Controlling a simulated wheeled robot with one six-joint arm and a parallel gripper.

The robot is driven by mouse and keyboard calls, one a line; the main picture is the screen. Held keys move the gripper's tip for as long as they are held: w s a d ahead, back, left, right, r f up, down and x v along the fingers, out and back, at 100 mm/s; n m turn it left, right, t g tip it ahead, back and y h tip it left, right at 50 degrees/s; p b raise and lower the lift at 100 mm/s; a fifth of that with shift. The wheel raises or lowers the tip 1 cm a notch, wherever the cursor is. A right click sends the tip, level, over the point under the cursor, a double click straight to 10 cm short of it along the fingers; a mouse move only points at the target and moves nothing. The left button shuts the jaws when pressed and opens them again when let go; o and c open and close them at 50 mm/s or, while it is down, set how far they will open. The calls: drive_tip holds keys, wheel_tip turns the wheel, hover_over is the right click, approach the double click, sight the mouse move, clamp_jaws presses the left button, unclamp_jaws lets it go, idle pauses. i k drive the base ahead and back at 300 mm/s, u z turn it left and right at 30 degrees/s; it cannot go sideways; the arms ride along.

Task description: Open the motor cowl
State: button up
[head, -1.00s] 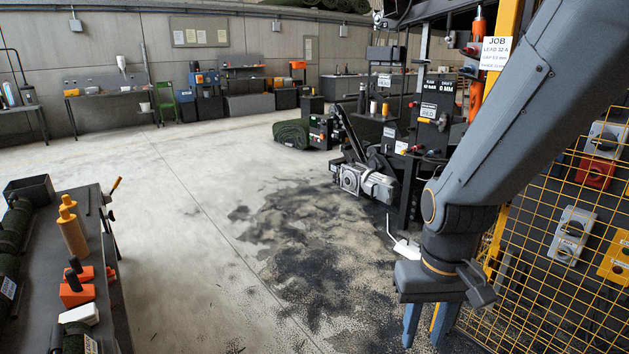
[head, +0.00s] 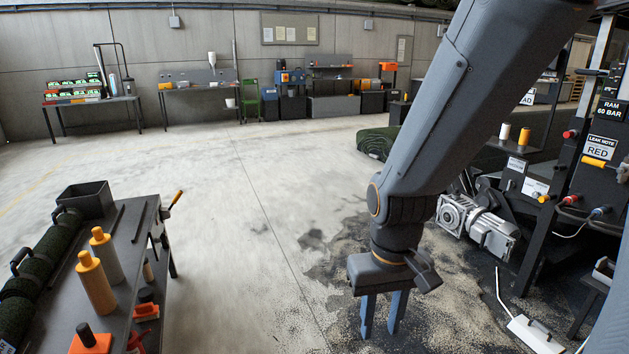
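A grey finned motor (head: 492,235) with a round-flanged gearbox (head: 456,214) sits low on the black machine at the right. I cannot make out a separate cowl or tell whether one is open or shut. My gripper (head: 381,326) hangs pointing down, left of the motor and nearer to me. Its two blue fingers stand apart with nothing visible between them. It is not touching the motor. My arm crosses in front of part of the machine.
A dark workbench (head: 118,272) with yellow-capped bottles (head: 95,282) stands at the left. Dark granules (head: 345,250) cover the floor near the machine. The concrete floor in the middle is clear.

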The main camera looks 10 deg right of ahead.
sight(493, 241)
drive_tip(key=i, duration=1.8)
drive_tip(key=z, duration=0.55)
drive_tip(key=i, duration=1.4)
drive_tip(key=z, duration=1.5)
drive_tip(key=i, duration=1)
drive_tip(key=z, duration=0.6)
